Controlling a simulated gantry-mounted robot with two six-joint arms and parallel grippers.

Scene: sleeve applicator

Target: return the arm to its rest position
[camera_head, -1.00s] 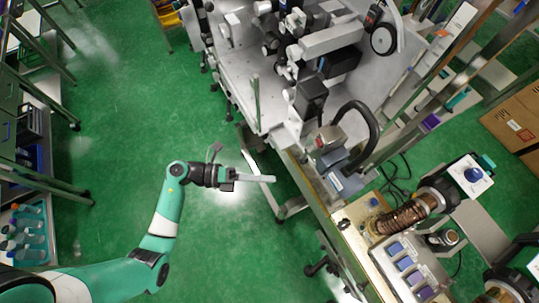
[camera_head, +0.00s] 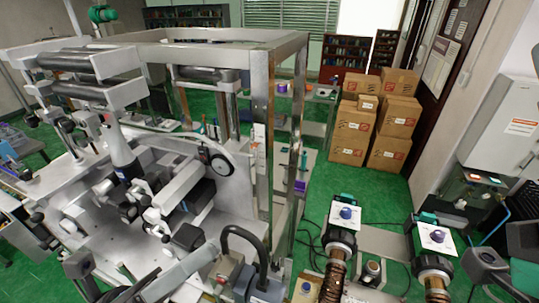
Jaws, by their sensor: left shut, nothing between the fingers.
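My left gripper (camera_head: 200,259) shows at the bottom left, close to the camera, with dark body parts at the frame's lower edge. Its long pale-grey fingers point up and to the right. They are shut with nothing between them, and appear in front of the grey machine's (camera_head: 100,225) lower edge. Most of my left arm is out of the frame.
The machine's metal frame (camera_head: 262,150) fills the left and middle. Two white-topped units (camera_head: 343,214) (camera_head: 434,236) are at the lower right. Cardboard boxes (camera_head: 352,132) are stacked behind, with green floor (camera_head: 372,185) before them.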

